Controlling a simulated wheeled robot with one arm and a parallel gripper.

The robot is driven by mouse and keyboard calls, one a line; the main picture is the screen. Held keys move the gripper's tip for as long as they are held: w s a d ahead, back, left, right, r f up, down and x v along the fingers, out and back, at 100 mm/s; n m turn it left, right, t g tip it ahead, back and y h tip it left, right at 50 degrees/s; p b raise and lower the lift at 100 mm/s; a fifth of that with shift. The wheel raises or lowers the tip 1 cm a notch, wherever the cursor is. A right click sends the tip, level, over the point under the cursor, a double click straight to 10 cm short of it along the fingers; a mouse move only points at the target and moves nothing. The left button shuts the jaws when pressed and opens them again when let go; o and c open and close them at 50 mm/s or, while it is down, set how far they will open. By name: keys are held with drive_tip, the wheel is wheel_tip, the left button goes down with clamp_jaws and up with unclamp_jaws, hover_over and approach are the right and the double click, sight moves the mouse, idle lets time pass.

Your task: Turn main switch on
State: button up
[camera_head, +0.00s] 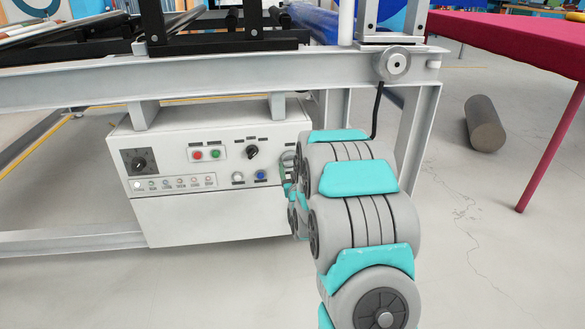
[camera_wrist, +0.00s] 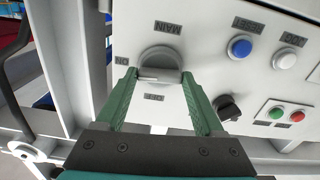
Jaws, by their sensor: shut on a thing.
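The main switch (camera_wrist: 160,60) is a round grey knob on the white control panel, seen upside down in the wrist view. MAIN, ON and OFF labels surround it. My gripper (camera_wrist: 157,84) is shut on the knob, with one green finger at each side. A pale bar crosses the knob roughly level in that view; I cannot tell its setting for sure. In the head view, my gripper (camera_head: 288,175) is at the right end of the white control box (camera_head: 210,218), and my arm mostly hides the switch.
Near the switch are a blue button (camera_wrist: 240,46), a white button (camera_wrist: 285,60) and a black knob (camera_wrist: 228,107). Green (camera_head: 215,153) and red (camera_head: 197,155) buttons sit further left in the head view. A grey frame beam (camera_head: 230,74) runs above the box.

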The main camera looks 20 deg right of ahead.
drive_tip(key=shift+m, duration=0.6)
drive_tip(key=o, duration=1.4)
